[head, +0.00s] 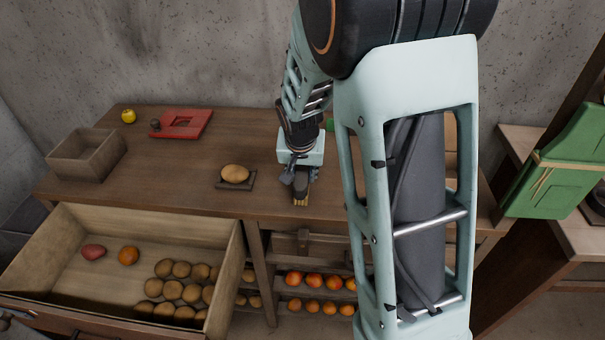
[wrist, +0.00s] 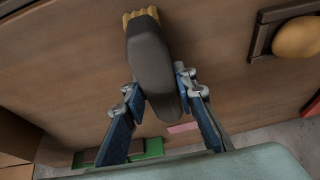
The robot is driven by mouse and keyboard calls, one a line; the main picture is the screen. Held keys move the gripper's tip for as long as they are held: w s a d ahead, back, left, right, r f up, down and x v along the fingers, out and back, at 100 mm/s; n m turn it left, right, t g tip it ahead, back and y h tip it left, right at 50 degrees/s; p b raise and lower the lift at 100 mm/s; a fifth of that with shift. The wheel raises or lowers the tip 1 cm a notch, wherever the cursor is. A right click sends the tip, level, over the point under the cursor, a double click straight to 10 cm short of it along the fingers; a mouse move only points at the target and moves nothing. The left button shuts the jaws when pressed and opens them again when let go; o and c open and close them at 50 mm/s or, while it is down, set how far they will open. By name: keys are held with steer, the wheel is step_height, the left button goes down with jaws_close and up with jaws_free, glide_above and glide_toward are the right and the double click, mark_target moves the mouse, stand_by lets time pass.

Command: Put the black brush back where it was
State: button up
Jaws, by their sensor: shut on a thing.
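The black brush (wrist: 151,70) has a dark rounded body and tan bristles at one end. My gripper (wrist: 157,87) is shut on its body, with one finger on each side. In the head view my gripper (head: 300,172) is over the front middle of the wooden table, and the brush (head: 303,184) points its bristles toward the front edge. I cannot tell whether the bristles touch the table top.
A small dark tray (head: 222,185) with a potato (head: 235,174) lies left of my gripper. A red board (head: 181,124), a wooden box (head: 88,155) and a yellow fruit (head: 128,116) are farther left. An open drawer (head: 120,215) with potatoes juts out in front. My arm hides the table's right part.

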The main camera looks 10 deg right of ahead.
steer(key=o, duration=1.1)
steer(key=shift+f, duration=0.1)
steer(key=shift+s+r, duration=0.1)
steer(key=shift+r, duration=0.45)
steer(key=p+v, duration=0.1)
steer(key=v, duration=1)
steer(key=shift+s+r, duration=0.1)
